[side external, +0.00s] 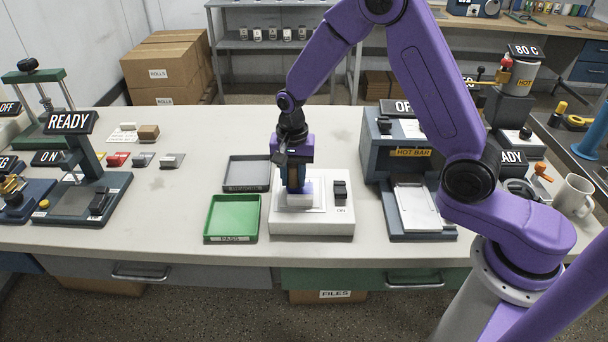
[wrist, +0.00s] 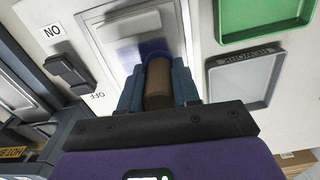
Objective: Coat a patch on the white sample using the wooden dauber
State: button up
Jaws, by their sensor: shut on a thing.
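My gripper (side external: 296,186) points down over a white device and is shut on the wooden dauber (wrist: 158,80), a brown cylinder between the fingers in the wrist view. The white sample (side external: 283,204) lies on the device's top plate beneath it, and its bare part shows in the wrist view (wrist: 112,32). Dark blue (wrist: 152,47) shows at the dauber's lower end, against the sample. I cannot tell whether this is the dauber's pad or coating on the sample. The dauber's tip seems at or very near the sample; exact contact is hidden.
The white device (side external: 312,230) has a black ON/OFF switch (side external: 340,190) to the right. A green PASS tray (side external: 207,226) and a grey tray (side external: 228,186) lie to the left. The hot bar machine (side external: 385,155) stands close on the right.

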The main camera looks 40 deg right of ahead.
jog(key=shift+w+a, duration=0.6)
jog(key=shift+a, duration=0.05)
jog(key=shift+w+a+r, duration=0.1)
jog(key=shift+r, duration=0.1)
notch_tip(320, 180, up, 8)
jog(key=shift+f, duration=0.2)
